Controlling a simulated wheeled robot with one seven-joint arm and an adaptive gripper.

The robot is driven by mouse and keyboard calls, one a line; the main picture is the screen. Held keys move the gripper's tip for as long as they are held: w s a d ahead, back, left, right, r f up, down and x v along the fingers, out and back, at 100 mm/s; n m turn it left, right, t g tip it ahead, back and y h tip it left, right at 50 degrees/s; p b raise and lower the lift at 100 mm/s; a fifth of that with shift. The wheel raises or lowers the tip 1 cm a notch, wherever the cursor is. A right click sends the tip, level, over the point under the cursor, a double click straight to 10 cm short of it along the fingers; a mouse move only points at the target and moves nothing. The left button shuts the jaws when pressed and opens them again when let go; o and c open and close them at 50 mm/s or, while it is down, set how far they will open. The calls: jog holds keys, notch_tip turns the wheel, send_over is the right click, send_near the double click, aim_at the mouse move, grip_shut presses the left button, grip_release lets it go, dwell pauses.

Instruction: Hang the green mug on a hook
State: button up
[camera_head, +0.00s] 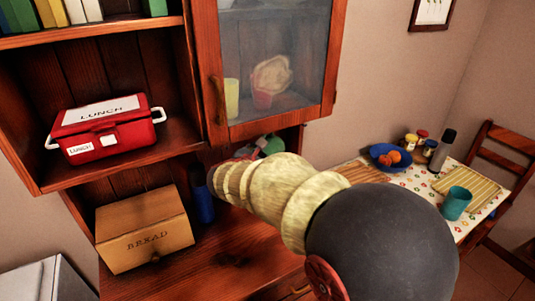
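My arm reaches from the lower right into the open space under the glass-door cupboard, and its cream-coloured links hide much of that space. My gripper (240,153) is at the far end, mostly hidden, and its fingers cannot be made out. A small green rounded thing (272,145), which looks like the green mug, shows just above the arm close to the gripper. Whether the gripper touches or holds it cannot be told. No hook can be made out. A teal cup (457,203) stands on the table at the right.
The glass cupboard door (275,60) hangs above my arm. A red lunch box (108,127) sits on the left shelf. A bread box (143,230) and dark blue bottle (202,195) stand below. The table holds a blue bowl (378,158), jars and a grey bottle (442,150).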

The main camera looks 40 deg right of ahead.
jog(key=o, duration=1.5)
jog(key=shift+o, duration=0.2)
jog(key=v, duration=1.2)
